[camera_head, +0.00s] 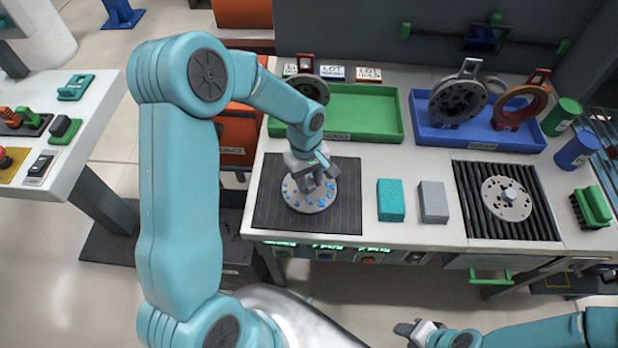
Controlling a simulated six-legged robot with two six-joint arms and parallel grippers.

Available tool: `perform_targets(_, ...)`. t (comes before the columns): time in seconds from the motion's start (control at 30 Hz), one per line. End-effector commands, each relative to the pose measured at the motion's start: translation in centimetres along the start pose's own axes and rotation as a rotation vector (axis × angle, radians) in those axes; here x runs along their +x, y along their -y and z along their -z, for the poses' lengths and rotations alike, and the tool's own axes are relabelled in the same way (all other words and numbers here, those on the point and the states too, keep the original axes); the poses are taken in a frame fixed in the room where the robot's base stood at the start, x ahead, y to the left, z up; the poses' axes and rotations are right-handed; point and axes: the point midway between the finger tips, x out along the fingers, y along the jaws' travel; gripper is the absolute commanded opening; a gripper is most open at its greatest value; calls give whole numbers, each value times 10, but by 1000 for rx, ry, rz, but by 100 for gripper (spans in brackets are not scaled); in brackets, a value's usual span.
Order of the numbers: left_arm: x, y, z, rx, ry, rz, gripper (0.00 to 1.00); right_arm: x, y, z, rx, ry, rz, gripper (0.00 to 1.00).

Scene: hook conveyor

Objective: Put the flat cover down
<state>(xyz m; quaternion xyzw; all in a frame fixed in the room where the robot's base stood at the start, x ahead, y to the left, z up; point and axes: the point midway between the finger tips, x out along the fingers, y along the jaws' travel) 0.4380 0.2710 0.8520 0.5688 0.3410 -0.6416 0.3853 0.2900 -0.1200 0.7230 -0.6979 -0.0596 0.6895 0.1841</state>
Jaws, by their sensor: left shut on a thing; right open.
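The flat cover (309,199) is a round grey disc with blue spots. I cannot tell whether the disc touches the mat. My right gripper (415,331) is open and empty at the bottom of the view, in front of the bench.
A green tray (372,137) and a blue tray (470,138) holding round metal parts stand at the back. A teal block (391,200) and a grey block (433,202) sit right of the mat. A dark grate (470,195) bears another disc (507,198). A green brush (592,206) is at right.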

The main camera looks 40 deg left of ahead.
Motion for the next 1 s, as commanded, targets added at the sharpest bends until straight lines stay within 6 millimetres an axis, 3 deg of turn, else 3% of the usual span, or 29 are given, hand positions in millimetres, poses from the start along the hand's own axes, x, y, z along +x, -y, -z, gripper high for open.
perform_targets(0.1, 4, 0, 0, 0, -1, -1, 0, 4, -2, 0, 0, 0, 0, 43)
perform_targets(0.13, 2, 0, 0, 0, 0, 0, 44, 3, -1, 0, 0, 0, 0, 43)
perform_targets(0.2, 2, 0, 0, 0, 0, 0, 60, 3, -1, 0, 0, 0, 0, 43)
perform_targets(0.57, -4, 0, 0, 0, -1, -1, 60, -1, 0, 0, 0, 0, 0, 43)
perform_targets(1.0, -96, -1, 0, -1, -3, -4, 60, 8, -3, 0, 0, 0, 0, 43)
